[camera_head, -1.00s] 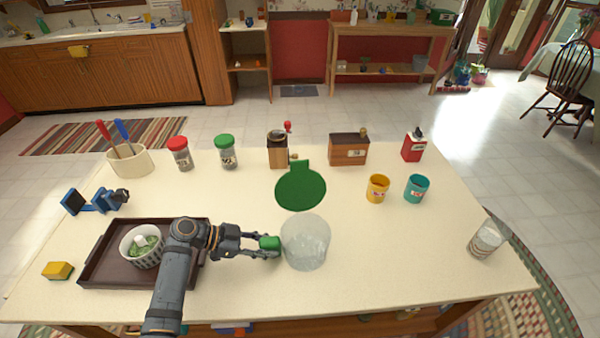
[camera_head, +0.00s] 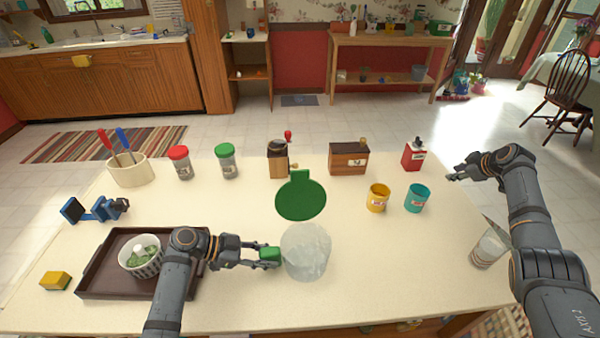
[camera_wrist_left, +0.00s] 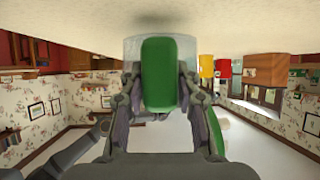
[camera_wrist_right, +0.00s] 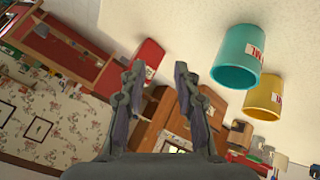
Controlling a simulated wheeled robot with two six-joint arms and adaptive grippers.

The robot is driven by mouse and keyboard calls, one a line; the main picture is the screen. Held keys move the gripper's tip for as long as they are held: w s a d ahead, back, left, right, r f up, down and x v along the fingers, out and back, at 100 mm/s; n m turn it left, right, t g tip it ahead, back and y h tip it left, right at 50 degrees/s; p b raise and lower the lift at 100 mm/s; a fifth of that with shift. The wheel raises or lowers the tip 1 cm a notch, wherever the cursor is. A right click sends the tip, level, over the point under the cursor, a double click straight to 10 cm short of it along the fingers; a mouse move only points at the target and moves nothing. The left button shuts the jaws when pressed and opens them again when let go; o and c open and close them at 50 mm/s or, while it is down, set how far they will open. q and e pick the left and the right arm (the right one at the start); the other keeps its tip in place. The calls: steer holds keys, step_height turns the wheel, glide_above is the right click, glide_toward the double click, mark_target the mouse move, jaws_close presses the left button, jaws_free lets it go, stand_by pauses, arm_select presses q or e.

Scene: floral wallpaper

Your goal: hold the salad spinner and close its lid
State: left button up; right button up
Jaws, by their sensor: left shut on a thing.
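The salad spinner is a clear bowl (camera_head: 306,254) standing on the table, with a round green lid (camera_head: 300,200) raised open at its far side. A green handle (camera_head: 270,256) sticks out from the bowl's left side. My left gripper (camera_head: 268,257) is shut on this handle; the left wrist view shows the green handle (camera_wrist_left: 158,75) between the fingers with the clear bowl (camera_wrist_left: 130,48) behind it. My right gripper (camera_head: 453,174) is above the table's right edge, well away from the spinner. In the right wrist view its fingers (camera_wrist_right: 157,75) are apart with nothing between them.
A yellow cup (camera_head: 377,198) and a teal cup (camera_head: 416,198) stand right of the lid. A glass (camera_head: 487,249) is near my right arm. A brown tray (camera_head: 97,282) with a bowl lies left. A wooden grinder (camera_head: 279,160) stands behind the lid.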

steer(key=w+a+r+n+y, duration=0.1)
steer(key=w+a+r+y, duration=0.25)
steer(key=a, duration=0.55)
steer(key=n+g+y, duration=0.9)
steer(key=g+y, duration=0.1)
glide_toward(300, 170)
steer(key=x, duration=1)
steer(key=shift+s+a+f, duration=0.1)
steer(key=shift+f, duration=0.25)
jaws_close()
